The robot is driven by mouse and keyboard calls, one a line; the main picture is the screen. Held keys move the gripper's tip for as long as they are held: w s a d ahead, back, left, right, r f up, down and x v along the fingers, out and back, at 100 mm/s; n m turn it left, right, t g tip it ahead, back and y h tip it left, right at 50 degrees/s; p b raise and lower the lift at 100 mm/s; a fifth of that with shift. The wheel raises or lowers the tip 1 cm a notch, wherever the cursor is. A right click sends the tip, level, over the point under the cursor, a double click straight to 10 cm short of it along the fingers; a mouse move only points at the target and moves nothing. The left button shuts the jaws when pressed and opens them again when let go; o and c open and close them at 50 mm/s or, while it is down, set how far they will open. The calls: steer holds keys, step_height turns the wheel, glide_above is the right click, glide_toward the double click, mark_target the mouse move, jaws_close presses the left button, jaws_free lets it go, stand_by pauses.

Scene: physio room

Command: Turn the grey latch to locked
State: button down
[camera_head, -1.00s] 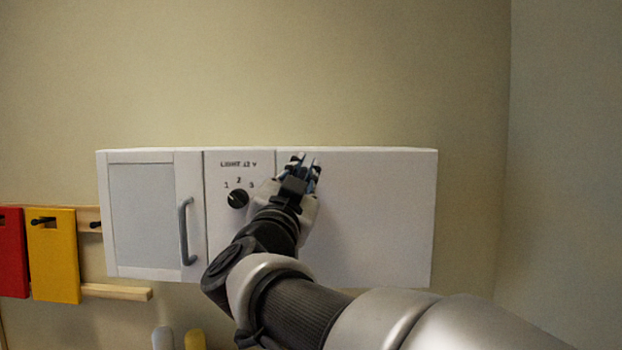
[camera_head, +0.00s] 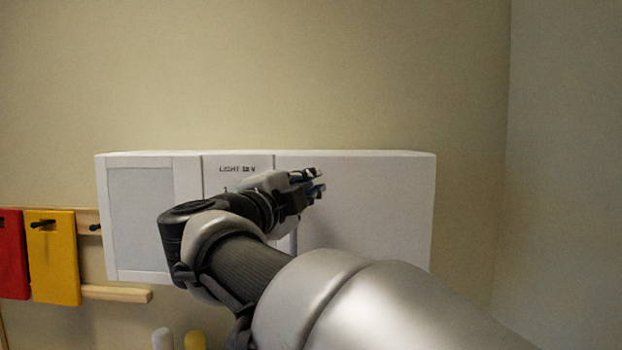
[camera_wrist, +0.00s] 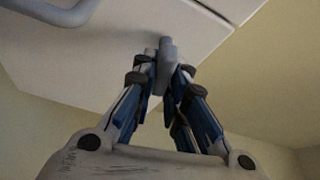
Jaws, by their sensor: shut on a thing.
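The grey latch (camera_wrist: 167,56) shows in the wrist view as a small grey piece against the white cabinet front, between my fingertips. My gripper (camera_wrist: 165,72) is shut on it, one blue-and-grey finger on each side. In the head view my gripper (camera_head: 319,181) lies against the upper middle of the white cabinet (camera_head: 375,215), its fingers pointing right. There the latch is hidden behind my gripper, and I cannot read its setting.
The cabinet's left door has a grey panel (camera_head: 140,215); a grey bar handle (camera_wrist: 50,12) shows in the wrist view. My arm hides most of the dial below the "LIGHT 12 V" label (camera_head: 238,169). Red (camera_head: 12,255) and yellow (camera_head: 53,258) boards hang at left.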

steer(key=shift+f+m+g+p, duration=0.1)
steer(key=shift+m+g+p, duration=0.35)
steer(key=shift+m, duration=0.75)
steer(key=c, duration=1.6)
jaws_free()
steer(key=v, duration=1.2)
steer(key=shift+d, duration=0.15)
